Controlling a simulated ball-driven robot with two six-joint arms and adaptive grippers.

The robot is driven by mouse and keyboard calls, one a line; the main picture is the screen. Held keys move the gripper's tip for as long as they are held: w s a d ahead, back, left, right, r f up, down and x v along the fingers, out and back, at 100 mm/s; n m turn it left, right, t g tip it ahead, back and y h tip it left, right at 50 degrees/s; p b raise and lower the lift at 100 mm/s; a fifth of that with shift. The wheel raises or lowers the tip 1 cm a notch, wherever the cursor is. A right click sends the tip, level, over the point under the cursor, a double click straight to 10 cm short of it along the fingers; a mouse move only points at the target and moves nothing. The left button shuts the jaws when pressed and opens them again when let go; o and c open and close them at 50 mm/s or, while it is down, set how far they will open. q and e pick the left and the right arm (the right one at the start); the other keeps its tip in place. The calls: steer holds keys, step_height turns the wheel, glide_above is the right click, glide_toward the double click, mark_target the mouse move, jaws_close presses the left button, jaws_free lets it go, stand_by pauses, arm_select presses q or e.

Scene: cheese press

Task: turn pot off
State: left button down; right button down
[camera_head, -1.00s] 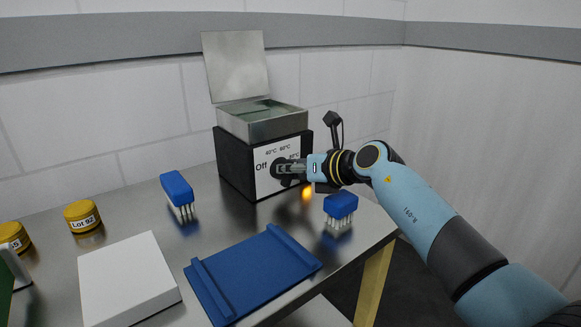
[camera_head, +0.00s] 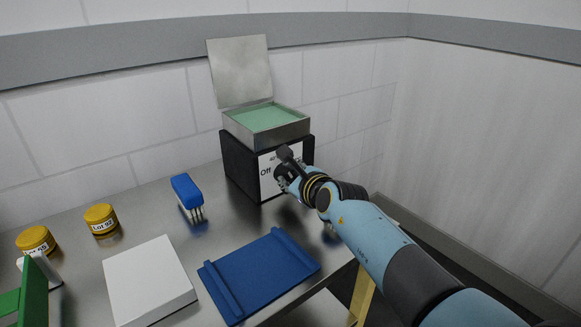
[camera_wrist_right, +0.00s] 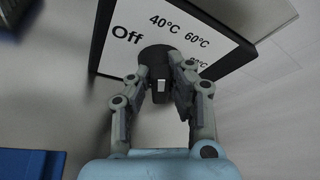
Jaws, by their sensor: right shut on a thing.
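The pot is a black box (camera_head: 238,165) with a metal basin (camera_head: 246,134) of green contents (camera_head: 266,117) on top and its lid (camera_head: 240,72) standing open. Its white front panel (camera_head: 266,184) reads "Off" at the left. In the right wrist view the panel (camera_wrist_right: 125,55) also shows 40°C and 60°C, with a third label partly hidden. My right gripper (camera_head: 282,176) is shut on the black knob (camera_wrist_right: 156,57), a finger on each side; it also shows in the wrist view (camera_wrist_right: 162,88). The knob's pointer direction is unclear. My left gripper is out of view.
A blue brush (camera_head: 186,190) stands left of the pot. A blue tray (camera_head: 262,272) and a white block (camera_head: 147,282) lie in front. Yellow-lidded jars (camera_head: 100,214) and a green object (camera_head: 38,290) are at the left. My right arm hides part of the table's right end.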

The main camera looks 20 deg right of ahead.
steer(key=n+h+p, duration=0.1)
steer(key=n+p, duration=0.1)
steer(key=shift+a+t+p, duration=0.1)
steer(key=shift+t+p, duration=0.3)
steer(key=shift+f+n, duration=0.15)
steer(key=shift+n, duration=0.15)
steer(key=shift+s+a+f+n+t+h, duration=0.1)
steer(key=shift+f+n+t+h, duration=0.1)
steer(key=shift+n+t+h, duration=0.3)
steer(key=shift+n+b, duration=0.75)
steer(key=shift+n, duration=0.15)
steer(key=shift+t, duration=0.3)
steer(key=c, duration=1.2)
jaws_free()
steer(key=shift+c, duration=0.2)
